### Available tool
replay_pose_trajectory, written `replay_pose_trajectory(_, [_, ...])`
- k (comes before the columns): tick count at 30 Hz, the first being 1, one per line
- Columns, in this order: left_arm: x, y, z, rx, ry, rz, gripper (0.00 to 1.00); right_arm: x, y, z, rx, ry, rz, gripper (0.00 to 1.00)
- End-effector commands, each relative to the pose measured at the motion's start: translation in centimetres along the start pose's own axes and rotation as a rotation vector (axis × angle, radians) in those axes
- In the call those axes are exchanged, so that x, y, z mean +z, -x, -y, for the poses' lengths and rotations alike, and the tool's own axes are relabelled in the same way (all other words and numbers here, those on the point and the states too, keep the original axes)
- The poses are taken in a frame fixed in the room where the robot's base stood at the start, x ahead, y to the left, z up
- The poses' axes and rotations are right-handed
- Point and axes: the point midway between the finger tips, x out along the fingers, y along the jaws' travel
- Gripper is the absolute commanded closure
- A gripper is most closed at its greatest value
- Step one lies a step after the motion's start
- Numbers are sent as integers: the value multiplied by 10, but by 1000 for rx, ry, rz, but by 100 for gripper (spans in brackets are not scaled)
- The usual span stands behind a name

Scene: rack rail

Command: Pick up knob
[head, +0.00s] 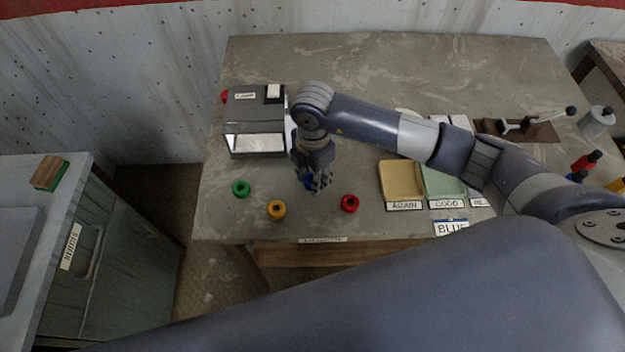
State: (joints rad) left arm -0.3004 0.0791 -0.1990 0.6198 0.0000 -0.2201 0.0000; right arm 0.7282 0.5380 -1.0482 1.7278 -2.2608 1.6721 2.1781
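A blue knob (307,183) shows only in part behind my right gripper (319,186). That gripper points down at the blue knob, between the yellow and red ones. Its fingers overlap the blue knob in the picture, and I cannot tell whether they touch it or are closed. A card (451,228) at the table's front edge reads BLUE. My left gripper is not in view.
A grey box-like device (256,140) stands at the back left. A yellow tray (402,180) and a green tray (441,182) with labels lie right of the red knob. A lever fixture (520,128) is at the back right. A cabinet (85,250) stands left, across a gap.

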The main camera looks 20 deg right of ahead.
Motion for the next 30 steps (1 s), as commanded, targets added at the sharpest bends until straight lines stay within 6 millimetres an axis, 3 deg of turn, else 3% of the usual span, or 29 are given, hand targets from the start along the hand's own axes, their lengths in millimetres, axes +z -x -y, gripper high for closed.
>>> replay_pose_trajectory(11, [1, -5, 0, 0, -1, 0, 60, 0, 7, -1, 3, 1, -2, 91])
replay_pose_trajectory(17, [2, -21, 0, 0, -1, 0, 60, 0, 35, -1, 7, 3, 0, 91])
replay_pose_trajectory(30, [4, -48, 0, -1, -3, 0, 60, 12, 41, 105, 0, 1, 2, 91])
